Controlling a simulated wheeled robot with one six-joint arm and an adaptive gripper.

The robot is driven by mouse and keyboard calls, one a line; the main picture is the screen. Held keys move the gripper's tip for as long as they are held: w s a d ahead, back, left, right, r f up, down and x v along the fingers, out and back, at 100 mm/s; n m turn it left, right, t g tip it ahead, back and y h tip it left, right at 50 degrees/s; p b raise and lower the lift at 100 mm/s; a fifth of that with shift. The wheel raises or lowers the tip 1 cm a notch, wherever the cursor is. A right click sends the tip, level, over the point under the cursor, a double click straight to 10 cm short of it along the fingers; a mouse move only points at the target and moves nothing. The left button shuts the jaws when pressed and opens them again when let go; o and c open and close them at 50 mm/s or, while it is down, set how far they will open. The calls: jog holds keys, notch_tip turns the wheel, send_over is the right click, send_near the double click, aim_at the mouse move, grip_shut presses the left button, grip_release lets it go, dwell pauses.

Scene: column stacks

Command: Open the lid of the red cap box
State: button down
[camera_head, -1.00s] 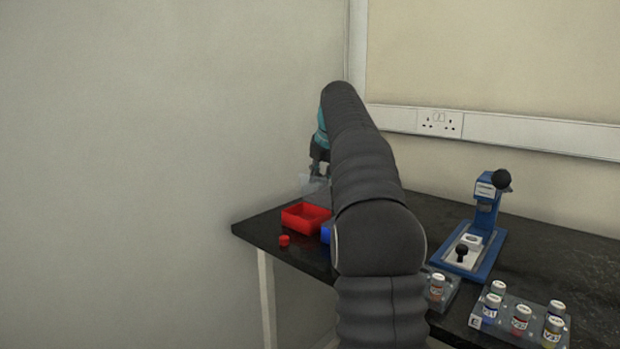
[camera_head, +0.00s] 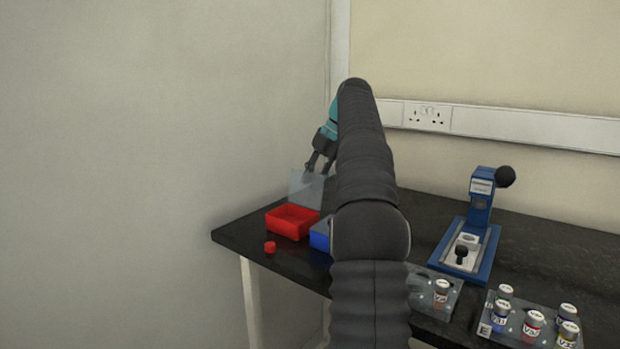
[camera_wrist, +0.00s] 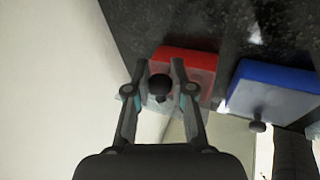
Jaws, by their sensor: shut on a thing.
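The red box (camera_head: 292,222) stands at the left end of the black table, with its inside uncovered in the head view. Its clear lid (camera_head: 304,187) stands raised, roughly upright, at the back of the box. My gripper (camera_head: 320,163) is at the lid's upper part, partly hidden by my arm. In the wrist view, my gripper (camera_wrist: 160,65) has its fingers on either side of the lid's round black knob (camera_wrist: 160,87) and is shut on it. The red box (camera_wrist: 195,57) shows beyond the fingers.
A blue box (camera_head: 320,235) stands right beside the red one; the wrist view shows its black knob (camera_wrist: 257,127). A blue press (camera_head: 480,215) and vial racks (camera_head: 490,330) stand to the right. A wall is close on the left.

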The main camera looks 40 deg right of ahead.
jog(key=shift+f, duration=0.1)
jog(key=c, duration=1)
grip_release()
jog(key=shift+s+d+r, duration=0.15)
jog(key=shift+r, duration=0.35)
jog(key=s+d, duration=0.8)
jog(key=shift+s+d, duration=0.2)
jog(key=shift+s, duration=0.1)
